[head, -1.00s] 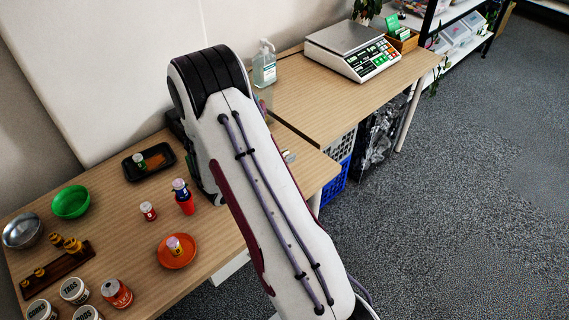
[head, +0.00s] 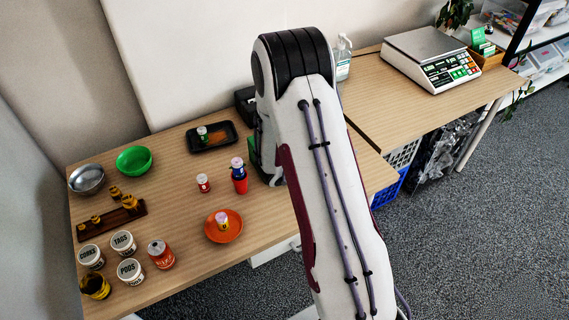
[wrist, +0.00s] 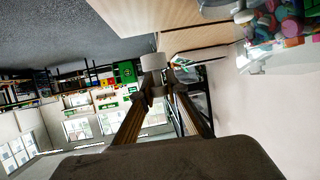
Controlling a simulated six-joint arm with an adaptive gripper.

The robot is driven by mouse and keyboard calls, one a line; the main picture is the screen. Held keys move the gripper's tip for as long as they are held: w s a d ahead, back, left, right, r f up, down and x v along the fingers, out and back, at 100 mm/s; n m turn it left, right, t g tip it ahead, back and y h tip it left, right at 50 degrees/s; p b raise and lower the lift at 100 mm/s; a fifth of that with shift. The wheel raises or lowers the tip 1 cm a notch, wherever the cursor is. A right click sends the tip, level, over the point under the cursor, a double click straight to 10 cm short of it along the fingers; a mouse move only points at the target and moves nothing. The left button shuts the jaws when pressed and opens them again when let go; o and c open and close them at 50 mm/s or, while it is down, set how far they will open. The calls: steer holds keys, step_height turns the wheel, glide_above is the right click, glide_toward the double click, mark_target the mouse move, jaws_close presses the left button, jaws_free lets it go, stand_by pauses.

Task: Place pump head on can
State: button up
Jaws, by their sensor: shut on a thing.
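My gripper (wrist: 157,90) shows in the wrist view, its two fingers shut on a small pale grey-white cylindrical piece, which I take for the pump head (wrist: 152,62). Dark finger parts cover some of it, and its exact shape cannot be told. In the head view my gripper and the piece are hidden behind my arm. A red can (head: 161,255) with a pale top stands upright near the front left of the wooden table (head: 190,275), apart from my arm.
White labelled tubs (head: 131,271) stand beside the can. An orange dish (head: 235,233) holding a small item, a red-and-blue bottle (head: 240,180), a black tray (head: 232,133) and a green bowl (head: 134,160) are on the table. A scale (head: 430,58) stands on the right table.

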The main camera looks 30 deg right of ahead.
steer(key=w+a+r+n+t+y, duration=0.3)
steer(key=w+a+r+n+t, duration=0.45)
steer(key=w+a, duration=0.5)
steer(key=w+a+r+n+t+y, duration=0.2)
steer(key=w+a+r+n+y, duration=0.15)
steer(key=a, duration=0.45)
steer(key=w+a+r+n+t+y, duration=0.2)
steer(key=w+a+n+y, duration=0.25)
steer(key=a, duration=0.35)
steer(key=s+a+n+g+y, duration=0.1)
steer(key=s+a+n+y, duration=0.3)
steer(key=a, duration=0.5)
steer(key=s+a+n+g+y, duration=0.15)
steer(key=a+n+y, duration=0.35)
steer(key=a, duration=0.5)
steer(key=s+a+f+n+g+y, duration=0.2)
steer(key=s+a+y, duration=0.1)
steer(key=s+a, duration=0.2)
steer(key=s+a+f+n+g+y, duration=0.2)
steer(key=s+a+n+g, duration=0.1)
steer(key=s, duration=0.7)
steer(key=shift+a+n+g+y, duration=0.3)
steer(key=shift+a+n+y, duration=0.1)
steer(key=shift+a, duration=0.45)
